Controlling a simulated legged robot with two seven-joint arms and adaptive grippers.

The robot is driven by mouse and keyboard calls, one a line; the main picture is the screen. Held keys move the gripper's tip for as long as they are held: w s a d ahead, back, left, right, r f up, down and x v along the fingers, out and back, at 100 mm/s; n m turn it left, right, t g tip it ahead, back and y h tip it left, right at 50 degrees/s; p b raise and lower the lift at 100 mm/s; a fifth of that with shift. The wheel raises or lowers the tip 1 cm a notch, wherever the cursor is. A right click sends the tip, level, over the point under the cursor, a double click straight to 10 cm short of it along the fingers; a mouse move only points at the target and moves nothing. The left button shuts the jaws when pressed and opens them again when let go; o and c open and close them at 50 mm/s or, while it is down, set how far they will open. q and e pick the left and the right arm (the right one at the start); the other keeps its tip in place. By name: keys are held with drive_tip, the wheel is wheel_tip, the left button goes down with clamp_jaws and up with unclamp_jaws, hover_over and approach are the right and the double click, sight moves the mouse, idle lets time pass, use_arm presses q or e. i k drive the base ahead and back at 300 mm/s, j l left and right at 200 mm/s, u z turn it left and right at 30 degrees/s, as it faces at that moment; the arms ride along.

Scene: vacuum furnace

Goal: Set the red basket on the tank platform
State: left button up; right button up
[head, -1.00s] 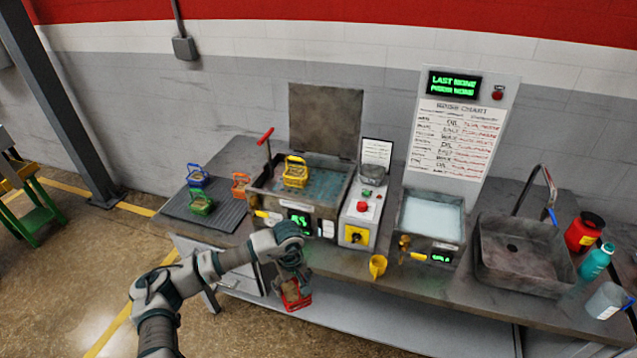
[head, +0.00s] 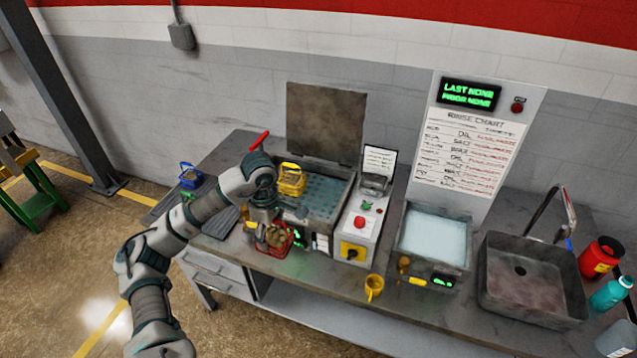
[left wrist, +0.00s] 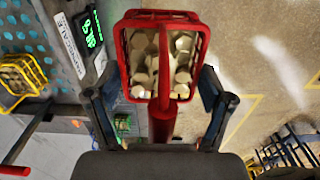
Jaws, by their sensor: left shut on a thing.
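The red basket (head: 275,240), filled with several pale pieces, hangs from my left gripper (head: 264,214). It is in front of the tank's front panel, near the bench's front edge. In the left wrist view the red basket (left wrist: 126,60) is seen from above, its red handle running between the fingers of my left gripper (left wrist: 158,100). The tank platform (head: 322,198) is a blue perforated plate inside the open grey tank, behind and right of the basket. The yellow basket (head: 291,181) stands at the platform's back left. My right gripper is not in view.
A blue basket (head: 190,176) stands on the dark mat at left; my arm hides other baskets there. A red lever (head: 259,141) rises at the tank's left. A control box (head: 360,225) stands right of the tank. The platform's right and front areas look clear.

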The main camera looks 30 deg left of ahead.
sight(321, 197)
drive_tip(key=i, duration=1.05)
